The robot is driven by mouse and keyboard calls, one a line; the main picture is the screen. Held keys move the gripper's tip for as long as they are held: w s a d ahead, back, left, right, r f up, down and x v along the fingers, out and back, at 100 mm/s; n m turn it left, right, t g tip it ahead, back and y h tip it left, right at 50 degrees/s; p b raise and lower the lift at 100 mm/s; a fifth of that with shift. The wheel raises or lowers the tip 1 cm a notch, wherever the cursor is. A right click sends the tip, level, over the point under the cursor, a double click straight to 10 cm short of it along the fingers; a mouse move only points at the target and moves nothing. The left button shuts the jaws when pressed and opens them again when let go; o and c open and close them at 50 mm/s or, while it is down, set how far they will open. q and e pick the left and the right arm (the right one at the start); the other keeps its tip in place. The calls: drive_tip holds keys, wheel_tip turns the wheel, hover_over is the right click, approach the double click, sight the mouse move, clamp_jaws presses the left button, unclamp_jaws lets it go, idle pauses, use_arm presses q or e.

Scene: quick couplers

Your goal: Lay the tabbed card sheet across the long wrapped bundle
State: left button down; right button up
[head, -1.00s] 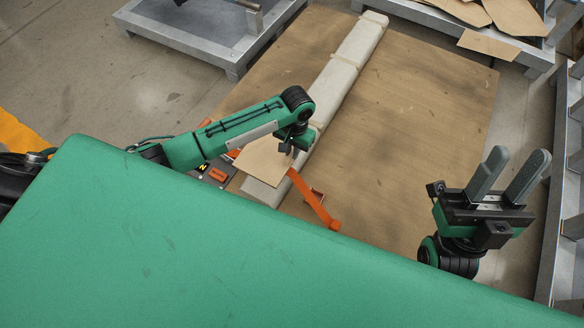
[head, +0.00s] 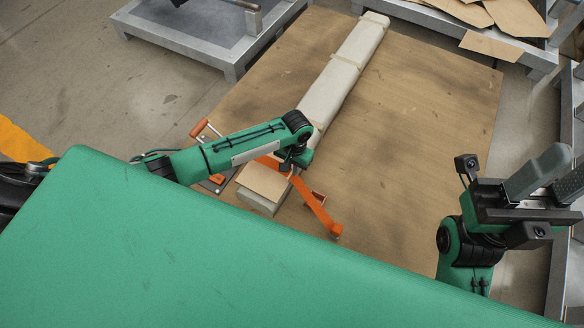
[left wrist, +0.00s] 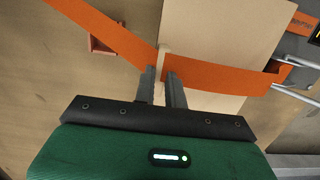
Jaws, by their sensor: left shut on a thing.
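The tan card sheet (head: 265,182) is over the near end of the long pale wrapped bundle (head: 345,65). Whether it rests flat or is held just above cannot be told. In the left wrist view the card sheet (left wrist: 222,28) has an upright tab (left wrist: 164,60). My left gripper (left wrist: 161,72) is shut on this tab. In the head view my left gripper (head: 293,172) is at the card's upper right edge, partly hidden by its wrist. An orange strap (head: 315,205) runs past the gripper; it crosses the card in the wrist view (left wrist: 225,76). My right gripper (head: 572,165) is open and empty at the right.
The bundle lies on a wide brown board (head: 430,110), clear to the bundle's right. An orange-handled tool (head: 200,127) is left of my arm. Metal-framed platforms (head: 190,30) stand behind; card pieces (head: 490,45) lie back right.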

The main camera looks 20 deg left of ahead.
use_arm(q)
drive_tip(key=c, duration=1.5)
unclamp_jaws()
drive_tip(key=shift+f, duration=0.15)
drive_tip(key=shift+o, duration=0.2)
